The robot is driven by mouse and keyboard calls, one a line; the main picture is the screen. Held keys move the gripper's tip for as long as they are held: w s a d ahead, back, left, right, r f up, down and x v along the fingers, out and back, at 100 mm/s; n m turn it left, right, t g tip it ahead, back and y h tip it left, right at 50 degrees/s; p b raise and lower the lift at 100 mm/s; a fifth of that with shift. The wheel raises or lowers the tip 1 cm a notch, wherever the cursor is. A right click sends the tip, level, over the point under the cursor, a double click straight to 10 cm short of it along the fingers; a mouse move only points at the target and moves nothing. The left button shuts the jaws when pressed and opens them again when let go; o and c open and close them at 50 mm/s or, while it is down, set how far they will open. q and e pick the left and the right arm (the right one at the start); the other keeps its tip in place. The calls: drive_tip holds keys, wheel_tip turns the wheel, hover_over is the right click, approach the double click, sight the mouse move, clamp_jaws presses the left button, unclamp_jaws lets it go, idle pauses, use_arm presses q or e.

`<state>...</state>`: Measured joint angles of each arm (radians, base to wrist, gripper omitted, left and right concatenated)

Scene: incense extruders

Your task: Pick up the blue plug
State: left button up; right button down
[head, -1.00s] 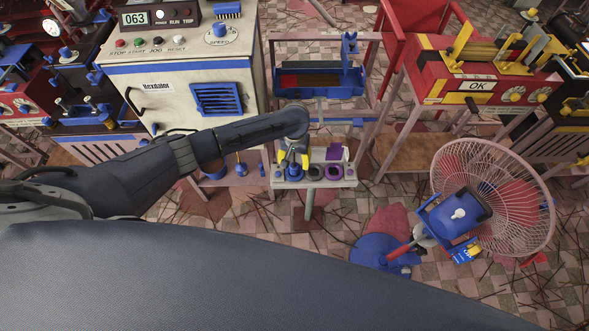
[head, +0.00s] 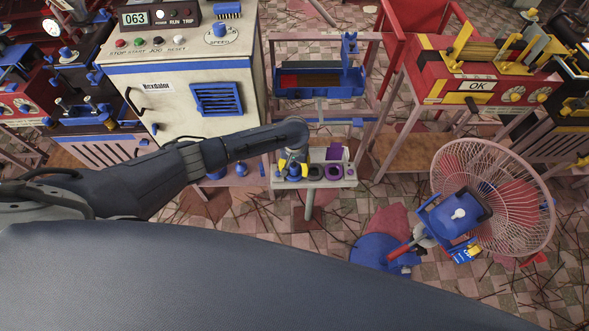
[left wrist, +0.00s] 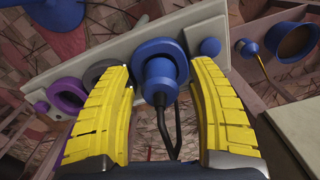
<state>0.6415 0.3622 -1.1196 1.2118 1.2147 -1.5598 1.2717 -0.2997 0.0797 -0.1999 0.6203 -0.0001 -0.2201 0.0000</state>
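The blue plug (left wrist: 160,78) stands on a narrow pale shelf (left wrist: 117,54) in the left wrist view, with a wide blue collar and a black cord coming from its near end. My left gripper (left wrist: 161,75) has its two yellow fingers spread, one on each side of the plug, with gaps visible between the fingers and the plug's body. In the head view the left gripper (head: 293,170) is low over the left part of the shelf (head: 345,184), and my arm and gripper hide much of the plug. My right gripper is not in view.
Dark and purple rings (left wrist: 66,95) sit on the shelf beside the plug. A small blue knob (left wrist: 210,47) is on its other side. A white cabinet (head: 180,90) stands behind my left arm. A pink fan (head: 490,195) stands at the right.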

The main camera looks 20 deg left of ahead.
use_arm(q)
clamp_jaws()
drive_tip(key=shift+r, duration=0.1)
idle(0.3)
